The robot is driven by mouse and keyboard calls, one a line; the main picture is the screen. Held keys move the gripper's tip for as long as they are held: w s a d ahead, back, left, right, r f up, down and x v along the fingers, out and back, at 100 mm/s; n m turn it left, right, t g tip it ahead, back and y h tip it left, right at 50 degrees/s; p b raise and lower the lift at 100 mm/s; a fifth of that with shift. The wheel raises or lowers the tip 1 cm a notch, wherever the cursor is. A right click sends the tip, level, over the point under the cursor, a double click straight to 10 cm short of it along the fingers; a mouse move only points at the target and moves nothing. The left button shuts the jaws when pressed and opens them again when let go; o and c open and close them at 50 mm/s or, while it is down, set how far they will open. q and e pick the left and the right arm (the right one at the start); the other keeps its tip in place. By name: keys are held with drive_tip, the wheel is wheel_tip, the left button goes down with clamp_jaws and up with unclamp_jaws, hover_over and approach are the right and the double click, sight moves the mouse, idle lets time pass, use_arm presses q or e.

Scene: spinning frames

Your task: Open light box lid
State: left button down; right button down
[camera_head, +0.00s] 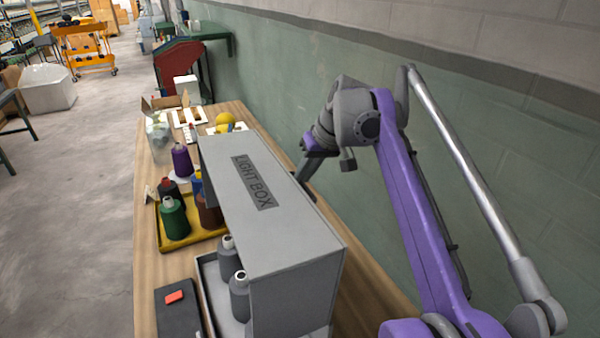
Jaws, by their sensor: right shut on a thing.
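The grey light box (290,280) stands on the wooden table in the middle of the view. Its flat lid (225,160) carries a dark "LIGHT BOX" label and lies on top, with no clear gap visible. My right gripper (303,172) comes in from the right, pointing down at the lid's right edge on the wall side. It is shut on the lid at that edge; its fingertips are partly hidden, so the exact grip is unclear. My left gripper is not in view.
A yellow tray (163,243) with colored thread cones stands left of the box. A grey tray (207,297) with grey cones (239,297) sits at its near left, beside a dark case (172,318). The green wall (300,95) runs close along the right.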

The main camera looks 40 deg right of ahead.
drive_tip(key=shift+f, duration=0.1)
drive_tip(key=c, duration=0.9)
unclamp_jaws()
drive_tip(key=shift+d, duration=0.1)
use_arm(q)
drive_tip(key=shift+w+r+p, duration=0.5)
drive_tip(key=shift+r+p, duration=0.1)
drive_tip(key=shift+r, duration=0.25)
use_arm(e)
drive_tip(key=v, duration=1)
drive_tip(key=shift+s+r, duration=0.15)
drive_tip(key=shift+r, duration=0.25)
